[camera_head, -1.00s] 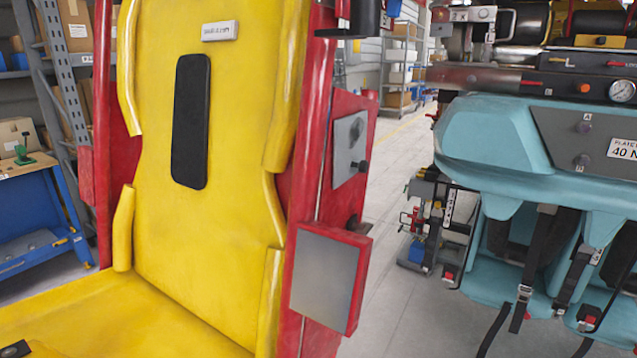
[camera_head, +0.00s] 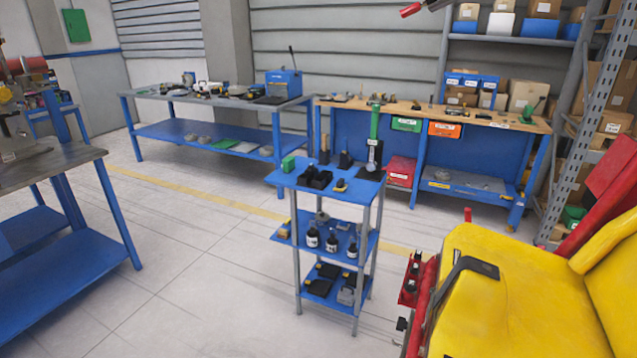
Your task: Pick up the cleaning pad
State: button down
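I cannot surely tell the cleaning pad in this view. Small items that could be it lie on a blue three-tier cart (camera_head: 362,197) in the middle: a green block (camera_head: 288,163) at the left of its top shelf, and a small yellowish item (camera_head: 284,231) at the left of its middle shelf. They are too small to make out. My gripper is not in view.
A yellow seat (camera_head: 510,290) with red sides fills the lower right. Blue workbenches with tools (camera_head: 215,92) line the back wall, with a wood-topped bench (camera_head: 470,115) beside them. Another bench (camera_head: 40,165) stands at left. The floor (camera_head: 190,270) left of the cart is clear.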

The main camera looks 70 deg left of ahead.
aim_at(340, 186)
jog(key=u, duration=1.85)
jog(key=i+j+u, duration=0.35)
jog(key=i, duration=0.15)
jog(key=i+j+u, duration=0.1)
jog(key=i+u, duration=0.3)
jog(key=i, duration=0.15)
jog(key=i+j+z, duration=0.1)
jog(key=i, duration=0.4)
jog(key=i+j, duration=0.15)
jog(key=i, duration=0.35)
jog(key=l+z, duration=0.05)
